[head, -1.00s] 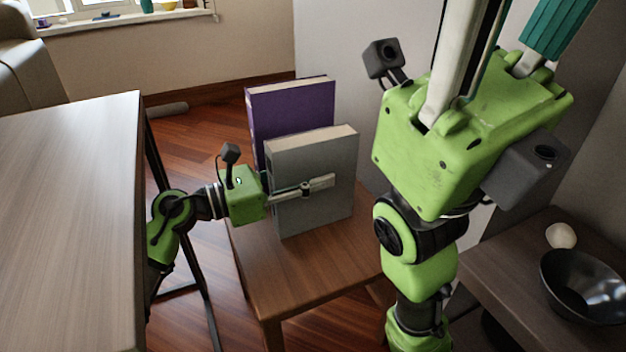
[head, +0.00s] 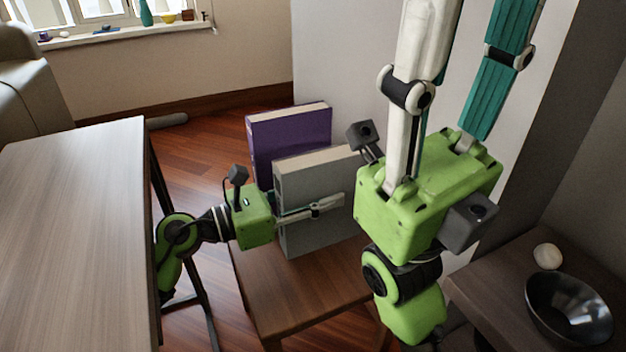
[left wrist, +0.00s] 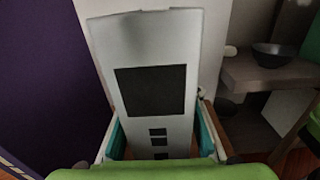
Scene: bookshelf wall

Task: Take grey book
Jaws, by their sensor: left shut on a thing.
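The grey book (head: 310,180) stands upright over the wooden stool, in front of the purple book (head: 289,133). My left gripper (head: 312,209) is shut on the grey book, with a finger along each face. In the left wrist view the grey book (left wrist: 150,45) stands between the teal finger pads, its dark square labels facing the camera. I cannot tell whether its bottom touches the stool. My right gripper (head: 475,20) is large at the right of the head view, pointing up, its fingers apart and nothing seen between them; its tips are cut off.
The stool top (head: 275,300) is bare in front of the books. A wooden table (head: 75,220) fills the left. A dark bowl (head: 568,310) and a white round thing (head: 547,256) sit on a low shelf at the right. A wall stands behind the books.

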